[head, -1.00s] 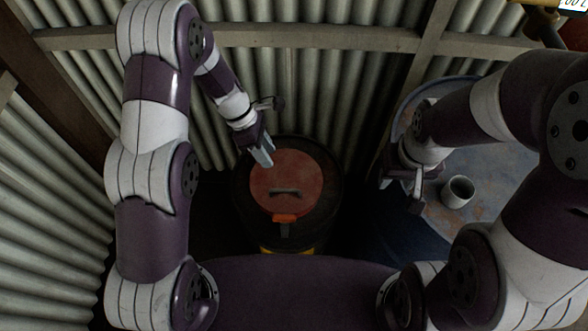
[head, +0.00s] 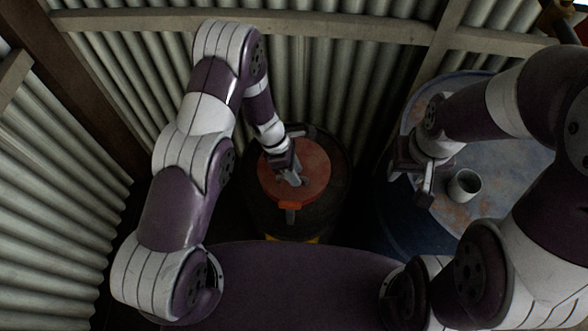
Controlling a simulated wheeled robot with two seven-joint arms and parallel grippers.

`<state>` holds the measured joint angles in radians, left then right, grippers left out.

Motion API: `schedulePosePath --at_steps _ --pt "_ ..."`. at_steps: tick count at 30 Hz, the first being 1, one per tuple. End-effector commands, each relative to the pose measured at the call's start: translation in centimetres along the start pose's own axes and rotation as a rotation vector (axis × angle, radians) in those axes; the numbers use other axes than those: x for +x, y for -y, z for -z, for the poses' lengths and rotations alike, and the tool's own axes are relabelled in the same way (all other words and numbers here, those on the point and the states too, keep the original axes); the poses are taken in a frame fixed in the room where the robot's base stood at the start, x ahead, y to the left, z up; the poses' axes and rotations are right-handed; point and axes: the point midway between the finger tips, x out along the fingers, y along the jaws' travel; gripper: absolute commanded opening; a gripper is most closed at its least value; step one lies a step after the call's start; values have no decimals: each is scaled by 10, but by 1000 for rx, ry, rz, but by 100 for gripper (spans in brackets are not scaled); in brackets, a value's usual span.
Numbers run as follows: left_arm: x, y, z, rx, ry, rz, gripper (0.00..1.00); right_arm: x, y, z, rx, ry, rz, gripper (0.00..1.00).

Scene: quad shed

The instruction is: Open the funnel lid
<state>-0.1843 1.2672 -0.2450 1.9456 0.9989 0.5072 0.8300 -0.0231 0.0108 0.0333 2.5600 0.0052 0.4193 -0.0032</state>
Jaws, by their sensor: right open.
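The funnel lid (head: 314,173) is a round, reddish disc lying flat on top of a dark drum (head: 333,213). An orange latch piece (head: 290,206) sits at the lid's near edge. My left gripper (head: 294,180) is over the middle of the lid, with its fingertips at the lid's handle. The gripper hides most of the handle, and I cannot tell whether its fingers are closed on it. My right gripper (head: 408,187) is open and empty, near the left edge of the round table, away from the lid.
Corrugated metal walls (head: 340,80) close in behind the drum and on the left (head: 50,220).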

Motion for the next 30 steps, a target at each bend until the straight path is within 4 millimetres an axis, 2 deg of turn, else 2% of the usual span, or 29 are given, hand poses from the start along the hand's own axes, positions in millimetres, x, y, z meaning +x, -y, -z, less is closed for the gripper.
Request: schedulePosePath --at_steps 1,2,3,5,16,23,30 --pt "0 0 0 0 0 0 38 0 0 0 0 0 0 43" --pt "0 0 0 0 0 0 32 0 0 0 0 0 0 43" --pt "0 0 0 0 0 0 19 0 0 0 0 0 0 43" --pt "0 0 0 0 0 0 0 0 0 0 0 0 0 43" --pt "-7 -1 -3 2 1 0 0 -6 0 1 0 0 0 43" --pt "-29 -8 -12 3 1 -5 0 -23 0 3 0 0 0 43" --pt "-55 -24 -22 4 0 -11 0 -40 0 5 0 0 0 43"
